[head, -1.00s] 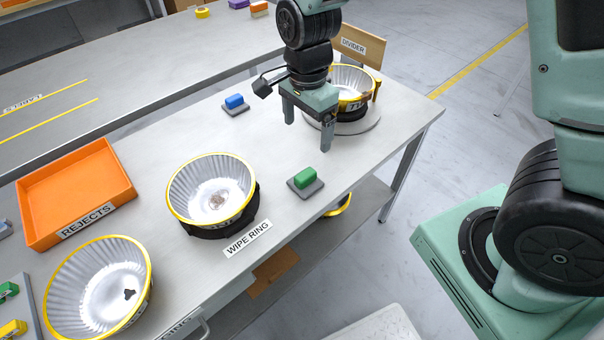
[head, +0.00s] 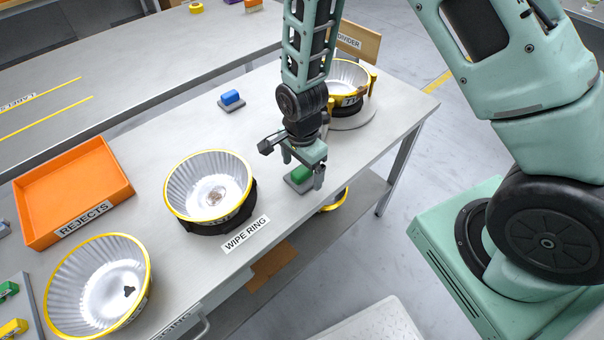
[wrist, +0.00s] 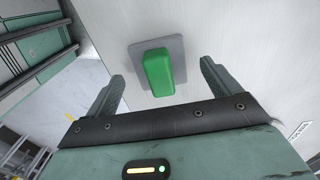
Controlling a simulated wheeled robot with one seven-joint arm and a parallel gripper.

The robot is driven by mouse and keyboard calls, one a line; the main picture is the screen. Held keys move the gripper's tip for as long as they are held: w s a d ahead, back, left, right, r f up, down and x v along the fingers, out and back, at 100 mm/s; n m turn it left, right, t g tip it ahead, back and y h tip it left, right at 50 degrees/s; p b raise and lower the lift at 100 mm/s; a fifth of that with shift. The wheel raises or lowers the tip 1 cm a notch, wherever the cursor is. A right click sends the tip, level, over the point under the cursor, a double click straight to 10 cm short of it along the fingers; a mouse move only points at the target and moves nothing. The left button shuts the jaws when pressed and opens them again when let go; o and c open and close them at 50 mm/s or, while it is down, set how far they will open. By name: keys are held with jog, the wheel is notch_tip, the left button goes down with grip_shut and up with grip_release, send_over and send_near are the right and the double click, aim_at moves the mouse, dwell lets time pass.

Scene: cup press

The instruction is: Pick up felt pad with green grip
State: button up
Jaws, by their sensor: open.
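The felt pad with the green grip (head: 301,175) lies on the table near its front edge. It is a grey square pad with a green block on top, partly hidden by my gripper in the head view. My gripper (head: 303,170) is open and empty, pointing down just above it. In the wrist view the green grip (wrist: 158,73) stands on its grey pad (wrist: 139,50), ahead of the two open fingers (wrist: 161,84) and roughly centred between them. I see no finger touching the grip.
A yellow-rimmed cup (head: 209,186) stands on the wipe ring to the left. A blue-gripped pad (head: 231,99) lies farther back. Another cup (head: 346,78) stands behind my gripper by the divider (head: 352,42). An orange rejects bin (head: 72,190) sits at the far left.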

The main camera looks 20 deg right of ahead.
aim_at(302, 169)
jog(key=shift+f, duration=0.65)
jog(key=c, duration=1.1)
jog(key=shift+r, duration=0.15)
notch_tip(302, 169, up, 10)
jog(key=shift+f, duration=0.1)
